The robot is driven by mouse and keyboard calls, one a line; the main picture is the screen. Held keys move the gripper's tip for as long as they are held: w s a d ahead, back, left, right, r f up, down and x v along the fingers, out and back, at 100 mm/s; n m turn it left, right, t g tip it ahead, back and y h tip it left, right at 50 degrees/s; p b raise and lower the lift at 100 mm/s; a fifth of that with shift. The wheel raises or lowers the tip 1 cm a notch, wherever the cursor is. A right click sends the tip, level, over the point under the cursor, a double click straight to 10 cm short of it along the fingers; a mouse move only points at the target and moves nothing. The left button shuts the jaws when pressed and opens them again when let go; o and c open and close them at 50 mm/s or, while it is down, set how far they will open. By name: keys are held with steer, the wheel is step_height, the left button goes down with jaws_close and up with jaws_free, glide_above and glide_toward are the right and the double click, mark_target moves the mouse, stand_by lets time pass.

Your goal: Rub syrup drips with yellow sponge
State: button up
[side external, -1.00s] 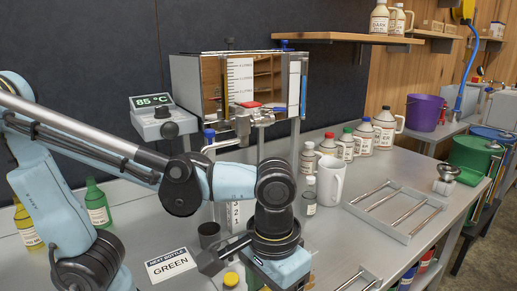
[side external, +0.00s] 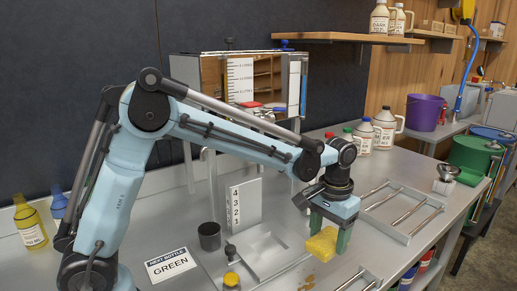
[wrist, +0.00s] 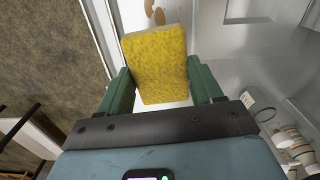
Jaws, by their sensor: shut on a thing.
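My gripper (side external: 329,238) is shut on the yellow sponge (side external: 321,244), over the front part of the metal bench. In the wrist view the sponge (wrist: 158,62) sits between the two green fingers of my gripper (wrist: 159,72). Small brown syrup drips (side external: 309,278) lie on the bench near its front edge, just below and left of the sponge. Brown drips (wrist: 159,16) also show past the sponge's far edge in the wrist view. The sponge looks a little above the bench; I cannot tell whether it touches.
A wire-rod tray (side external: 405,213) lies right of my gripper, and another tray (side external: 358,282) lies close at the front edge. A sign reading GREEN (side external: 170,264), a dark cup (side external: 209,236) and a yellow-capped bottle (side external: 231,281) stand left. Bottles (side external: 385,128) line the back.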

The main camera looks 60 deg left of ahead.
mark_target(323, 272)
steer(key=shift+f, duration=4.1)
steer(key=shift+s, duration=0.85)
steer(key=shift+c, duration=0.5)
steer(key=shift+s+r, duration=0.15)
steer(key=shift+s, duration=4.05)
steer(key=shift+w, duration=5.15)
steer(key=shift+s+r, duration=0.1)
steer(key=shift+r, duration=3.9)
steer(key=shift+f, duration=0.25)
